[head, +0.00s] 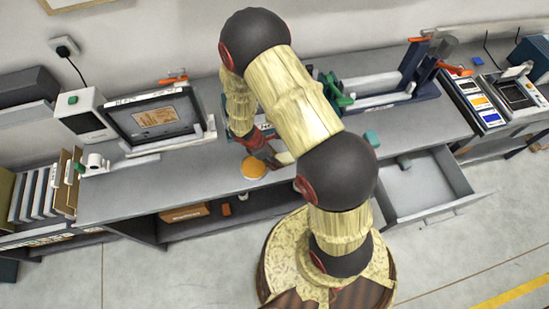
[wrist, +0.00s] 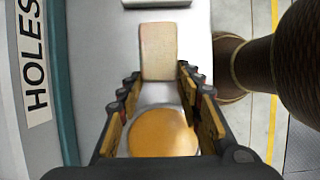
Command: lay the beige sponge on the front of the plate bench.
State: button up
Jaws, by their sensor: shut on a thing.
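My gripper (wrist: 158,76) points down over the grey plate bench (head: 180,172), near its front middle. In the wrist view its fingers are closed in on the beige sponge (wrist: 158,50), a pale block between the fingertips and reaching beyond them. In the head view my gripper (head: 266,152) is partly hidden by my arm, and a pale piece beside it appears to be the sponge (head: 285,157). I cannot tell whether the sponge touches the bench top.
A round orange-topped thing (head: 254,169) stands close by the gripper; it also shows between the fingers in the wrist view (wrist: 163,132). A teal-edged unit marked HOLES (wrist: 36,60) lies left. An open drawer (head: 425,187) juts out at the right front. A small green block (head: 371,138) sits right.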

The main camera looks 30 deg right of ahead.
jog(key=o, duration=1)
jog(key=shift+r, duration=0.1)
